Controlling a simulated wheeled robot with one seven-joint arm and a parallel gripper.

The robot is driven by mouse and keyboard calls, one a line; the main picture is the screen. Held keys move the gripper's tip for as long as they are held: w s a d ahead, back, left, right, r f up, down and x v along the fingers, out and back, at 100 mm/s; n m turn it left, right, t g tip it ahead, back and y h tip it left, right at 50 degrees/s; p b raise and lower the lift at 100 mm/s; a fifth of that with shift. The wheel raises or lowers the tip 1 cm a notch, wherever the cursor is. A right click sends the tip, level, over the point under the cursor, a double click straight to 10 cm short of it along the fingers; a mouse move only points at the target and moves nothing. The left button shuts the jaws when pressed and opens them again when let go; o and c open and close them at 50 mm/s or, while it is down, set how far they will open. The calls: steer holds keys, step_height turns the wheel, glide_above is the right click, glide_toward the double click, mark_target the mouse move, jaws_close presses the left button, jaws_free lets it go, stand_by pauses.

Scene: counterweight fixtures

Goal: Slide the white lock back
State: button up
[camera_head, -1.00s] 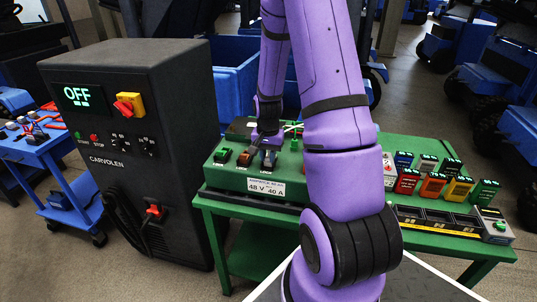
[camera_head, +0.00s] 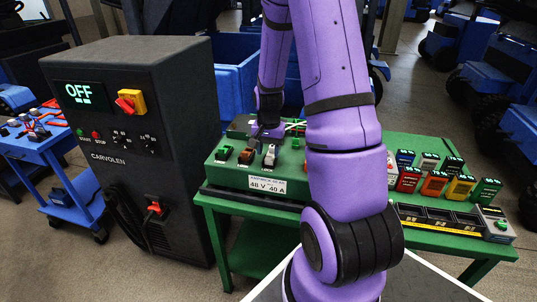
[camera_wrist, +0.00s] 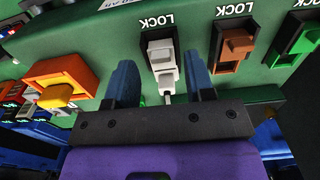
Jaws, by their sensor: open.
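The white lock (camera_head: 270,157) is a small white slider in a dark slot on the green box (camera_head: 225,183), above a "48 V 40 A" label. In the wrist view the white lock (camera_wrist: 162,60) sits under an upside-down "LOCK" marking, with a pale cable or rod end below it. My gripper (camera_wrist: 160,66) is open, with one blue finger on each side of the white lock and visible gaps between. In the head view my gripper (camera_head: 262,134) is just behind the white lock, its tips partly hidden.
A brown lock (camera_head: 247,156) and a green lock (camera_head: 222,154) stand left of the white one. A dark cabinet (camera_head: 130,190) reading OFF stands left; colored modules (camera_head: 434,184) are right.

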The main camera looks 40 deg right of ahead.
mark_target(268, 167)
step_height(268, 167, up, 9)
steer(key=shift+f, duration=0.15)
stand_by(0.4)
steer(key=s+a+r+n+t, duration=0.1)
steer(key=s+a+r+n, duration=0.2)
steer(key=a+r, duration=0.45)
steer(key=s+a+r+n+t, duration=0.2)
steer(key=s+a+r+n, duration=0.1)
steer(key=a+r, duration=0.4)
steer(key=s+a+r+n+t, duration=0.1)
steer(key=s+a+r+n, duration=0.2)
steer(key=s, duration=0.3)
steer(key=s+a+r+n+t, duration=0.1)
steer(key=s+a+r+n, duration=0.2)
steer(key=s, duration=0.3)
steer(key=shift+s+a+r, duration=0.2)
steer(key=shift+a+r, duration=0.35)
steer(key=shift+r, duration=0.25)
